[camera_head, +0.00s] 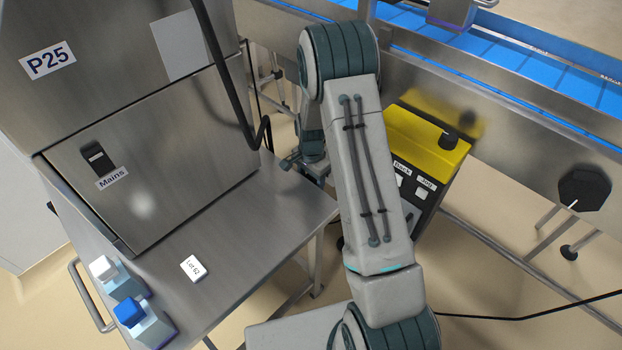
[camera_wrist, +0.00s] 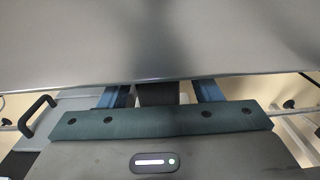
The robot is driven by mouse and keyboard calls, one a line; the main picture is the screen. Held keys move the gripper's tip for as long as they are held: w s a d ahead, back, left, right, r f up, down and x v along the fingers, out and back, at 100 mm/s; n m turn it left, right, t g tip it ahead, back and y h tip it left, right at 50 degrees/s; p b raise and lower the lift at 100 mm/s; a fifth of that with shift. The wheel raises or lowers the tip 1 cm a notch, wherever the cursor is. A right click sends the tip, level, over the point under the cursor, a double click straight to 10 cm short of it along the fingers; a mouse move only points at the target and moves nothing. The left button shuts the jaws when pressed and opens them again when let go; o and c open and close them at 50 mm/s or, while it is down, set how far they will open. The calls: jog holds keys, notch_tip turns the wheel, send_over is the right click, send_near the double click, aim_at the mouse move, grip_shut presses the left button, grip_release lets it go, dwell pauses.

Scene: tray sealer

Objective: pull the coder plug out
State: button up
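My gripper (camera_head: 300,162) is at the right edge of the steel machine's table, partly hidden behind my arm. In the wrist view, its two blue fingers (camera_wrist: 160,88) are spread apart, with their tips running under a large grey surface. A dark block (camera_wrist: 158,95) shows between the fingers, with a gap on each side. I cannot tell whether it is the coder plug, and no plug is clearly visible in the head view. A black cable (camera_head: 233,95) hangs down the machine's right side and bends near my gripper.
The steel machine (camera_head: 150,150) marked P25 has a Mains switch (camera_head: 98,158). A yellow-topped control box (camera_head: 425,135) with Back and Jog labels stands right of my arm. The blue conveyor (camera_head: 500,65) runs behind. A Lot 62 card (camera_head: 193,268) lies on the table.

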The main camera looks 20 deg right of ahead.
jog(key=shift+r, duration=0.1)
notch_tip(320, 180, up, 14)
jog(key=p, duration=0.1)
dwell(0.4)
jog(key=shift+f, duration=0.2)
